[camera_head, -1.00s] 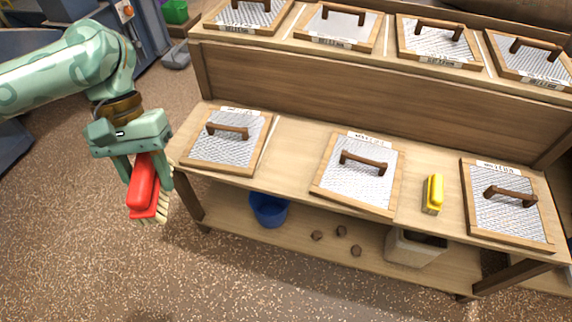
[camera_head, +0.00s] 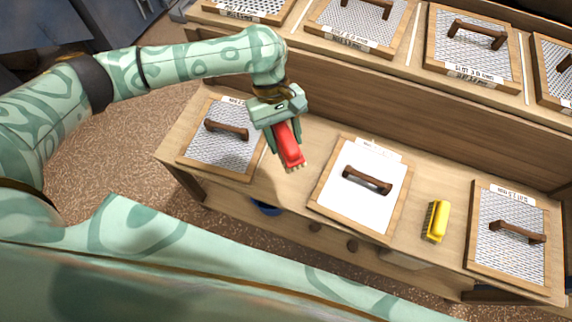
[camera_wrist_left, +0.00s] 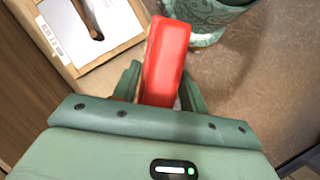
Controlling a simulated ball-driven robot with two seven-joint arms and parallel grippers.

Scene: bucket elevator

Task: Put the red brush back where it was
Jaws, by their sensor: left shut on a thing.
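The red brush (camera_head: 288,147) is held in my left gripper (camera_head: 286,141), bristles facing down toward the lower right. The gripper is shut on it and stands over the shelf, between the left sieve and the middle sieve. I cannot tell whether the bristles touch the shelf. The red brush (camera_wrist_left: 167,60) also shows in the left wrist view, between the fingers of the left gripper (camera_wrist_left: 160,85). My right gripper does not show.
On the shelf (camera_head: 305,122) lie a left sieve (camera_head: 205,155), a middle sieve (camera_head: 335,193), and a right sieve (camera_head: 497,258), each with a brown handle. A yellow brush (camera_head: 437,220) lies between the middle and right ones. More sieves (camera_head: 345,38) stand on the upper shelf. A blue bucket (camera_head: 266,208) is below.

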